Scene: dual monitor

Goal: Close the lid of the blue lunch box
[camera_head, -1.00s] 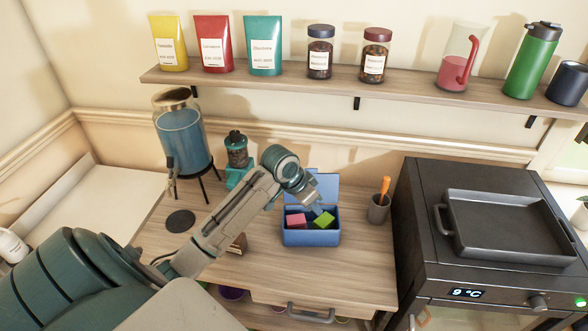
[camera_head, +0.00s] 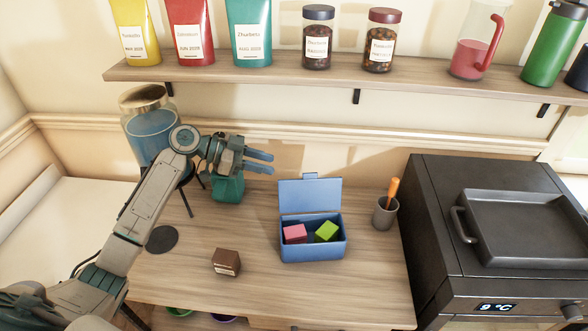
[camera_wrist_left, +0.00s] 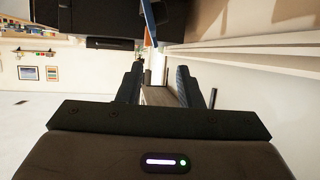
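The blue lunch box (camera_head: 313,250) stands on the wooden counter, right of centre in the head view. Its lid (camera_head: 311,196) is open and stands roughly upright at the back edge. My right gripper is not in view.
A grey cup with an orange-handled item (camera_head: 384,212) and a black oven (camera_head: 490,235) stand right of the box. A brown block (camera_head: 226,262) lies on the counter to the left. A glass dispenser (camera_head: 152,132) is behind my left arm. A shelf (camera_head: 330,77) runs above.

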